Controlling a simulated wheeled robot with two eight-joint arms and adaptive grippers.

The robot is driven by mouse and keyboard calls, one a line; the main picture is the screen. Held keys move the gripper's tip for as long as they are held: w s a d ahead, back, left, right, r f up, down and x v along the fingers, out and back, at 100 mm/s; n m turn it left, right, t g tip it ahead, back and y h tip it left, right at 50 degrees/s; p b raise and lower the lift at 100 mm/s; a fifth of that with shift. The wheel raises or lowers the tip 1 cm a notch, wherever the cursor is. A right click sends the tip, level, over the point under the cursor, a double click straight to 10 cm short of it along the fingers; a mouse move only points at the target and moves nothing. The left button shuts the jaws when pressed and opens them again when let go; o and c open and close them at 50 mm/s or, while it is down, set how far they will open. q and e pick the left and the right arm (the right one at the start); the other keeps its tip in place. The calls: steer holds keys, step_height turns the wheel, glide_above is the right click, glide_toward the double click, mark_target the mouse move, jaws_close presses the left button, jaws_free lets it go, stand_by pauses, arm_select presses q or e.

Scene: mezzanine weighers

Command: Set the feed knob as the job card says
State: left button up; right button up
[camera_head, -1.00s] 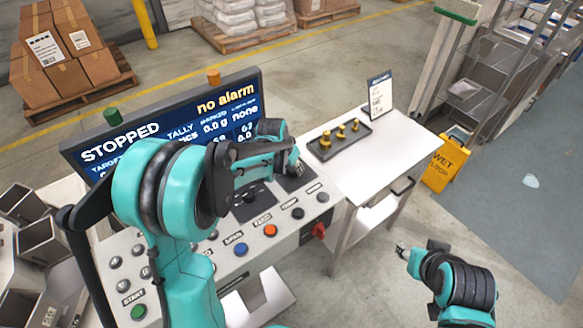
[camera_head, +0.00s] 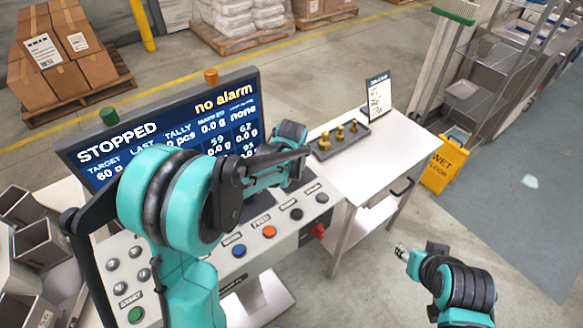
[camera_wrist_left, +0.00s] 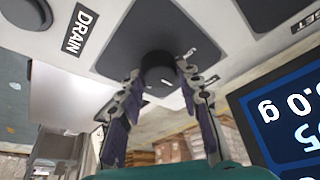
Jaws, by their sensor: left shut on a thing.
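In the left wrist view, my left gripper (camera_wrist_left: 159,76) is shut on a round black knob (camera_wrist_left: 158,60), with one finger on each side. The knob sits on a dark plate on the light panel, near a DRAIN label; its own label and pointer setting cannot be read. In the head view my left arm hides this knob and the fingertips. The job card (camera_head: 379,95) stands upright on the side table; its writing is too small to read. My right gripper (camera_head: 402,252) is away from the panel over the floor, too small to tell its opening.
The panel (camera_head: 225,265) carries several push buttons, with a red switch (camera_head: 318,231) on its side. The screen (camera_head: 115,140) reads STOPPED and no alarm. A tray of brass weights (camera_head: 340,140) lies on the side table (camera_head: 372,163).

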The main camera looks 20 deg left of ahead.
arm_select(q)
steer(key=o, duration=1.1)
steer(key=shift+o, duration=0.2)
steer(key=shift+r, duration=0.1)
steer(key=v, duration=1.2)
steer(key=s+f+m+t+b, duration=0.1)
steer(key=s+f+b, duration=0.1)
steer(key=s, duration=0.5)
steer(key=s+a+f+m+t+b, duration=0.1)
steer(key=s+f+b, duration=0.1)
steer(key=s+f, duration=0.2)
steer(key=s+f+h+b, duration=0.1)
steer(key=s+f+b, duration=0.2)
steer(key=s, duration=0.6)
steer(key=shift+s+a+m+t, duration=0.15)
steer(key=shift+s+m+t, duration=0.15)
steer(key=shift+m+t, duration=0.1)
